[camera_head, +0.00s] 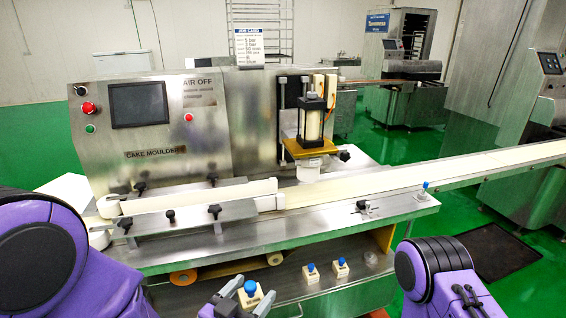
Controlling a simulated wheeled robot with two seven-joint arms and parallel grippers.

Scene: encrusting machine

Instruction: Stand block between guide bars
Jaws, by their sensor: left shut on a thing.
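My left gripper (248,297) is low in the middle of the head view, shut on a small cream block with a blue knob on top (251,289). Its fingers stand on either side of the block, and the block's lower part is cut off or hidden. The guide bars are long white bars (185,201) lying along the pale conveyor belt (365,183) of the cake moulder. The held block is in front of the machine, apart from the bars.
Two similar blue-knobbed pieces (311,273) (340,268) are low on the machine's front. A blue-topped fitting (424,191) stands on the metal ledge. The press head (310,128) hangs over the belt. The belt runs clear to the right.

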